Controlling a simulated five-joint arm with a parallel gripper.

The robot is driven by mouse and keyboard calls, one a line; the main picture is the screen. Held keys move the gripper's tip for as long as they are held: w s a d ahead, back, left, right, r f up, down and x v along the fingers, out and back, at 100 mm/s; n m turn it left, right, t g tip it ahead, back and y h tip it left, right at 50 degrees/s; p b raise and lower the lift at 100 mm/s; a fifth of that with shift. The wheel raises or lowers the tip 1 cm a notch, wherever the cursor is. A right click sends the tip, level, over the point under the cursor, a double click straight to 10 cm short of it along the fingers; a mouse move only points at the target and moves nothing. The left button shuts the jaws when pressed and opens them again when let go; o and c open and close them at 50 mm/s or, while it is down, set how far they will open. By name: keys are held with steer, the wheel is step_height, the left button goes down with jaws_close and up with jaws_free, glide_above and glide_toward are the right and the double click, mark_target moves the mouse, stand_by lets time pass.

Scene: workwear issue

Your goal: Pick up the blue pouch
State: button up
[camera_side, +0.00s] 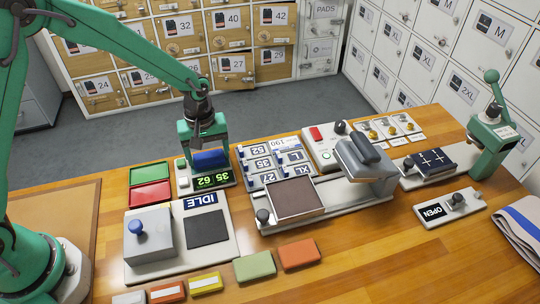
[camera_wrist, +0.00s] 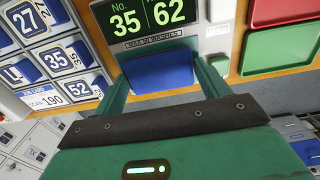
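The blue pouch (camera_side: 210,159) is between the fingers of my gripper (camera_side: 207,152), at the far edge of the number display in the side view. In the wrist view the pouch (camera_wrist: 158,72) spans the space between my two green fingertips (camera_wrist: 163,78), with no clear gap at either side. My gripper looks shut on it. The underside of the pouch is hidden, so its height above the surface cannot be told.
The display (camera_side: 212,180) reads 35 and 62. Green and red trays (camera_side: 150,173) lie left of it. A card board (camera_side: 273,162) stands close on the right. Green and orange pouches (camera_side: 254,266) lie at the front. A grey scale-like unit (camera_side: 150,235) is at front left.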

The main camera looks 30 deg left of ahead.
mark_target(209, 158)
steer(key=c, duration=0.5)
steer(key=shift+r, duration=0.2)
steer(key=shift+r, duration=0.5)
steer(key=r, duration=0.3)
steer(key=shift+s+d+r, duration=0.1)
steer(key=shift+s+d, duration=0.1)
steer(key=shift+d, duration=0.05)
steer(key=s+d+r, duration=0.4)
steer(key=s+d, duration=0.1)
steer(key=s+d+r, duration=0.2)
steer(key=d, duration=0.1)
steer(key=shift+s+r, duration=0.25)
steer(key=shift+s, duration=0.1)
